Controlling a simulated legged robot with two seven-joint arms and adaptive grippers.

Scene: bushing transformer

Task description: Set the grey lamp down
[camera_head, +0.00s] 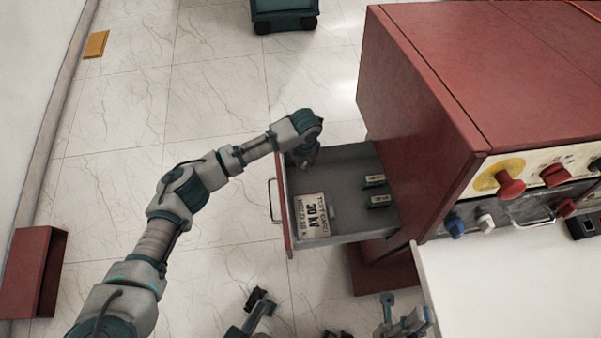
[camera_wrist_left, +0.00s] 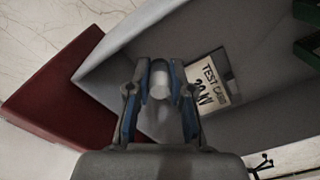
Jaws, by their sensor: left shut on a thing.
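The grey lamp (camera_wrist_left: 160,84) shows in the left wrist view as a small pale cylinder with a rounded end. My left gripper (camera_head: 304,160) is shut on it, with one blue-and-black finger on each side; the gripper also shows in the left wrist view (camera_wrist_left: 160,92). It reaches down into the far left corner of the open drawer (camera_head: 345,228). In the head view the lamp is hidden by the gripper. I cannot tell whether the lamp touches the drawer floor. My right gripper (camera_head: 402,318) shows only partly at the bottom edge of the head view.
The red cabinet (camera_head: 425,110) with knobs stands right of the drawer. A white worktop (camera_head: 490,290) is at lower right. The drawer's middle floor is bare.

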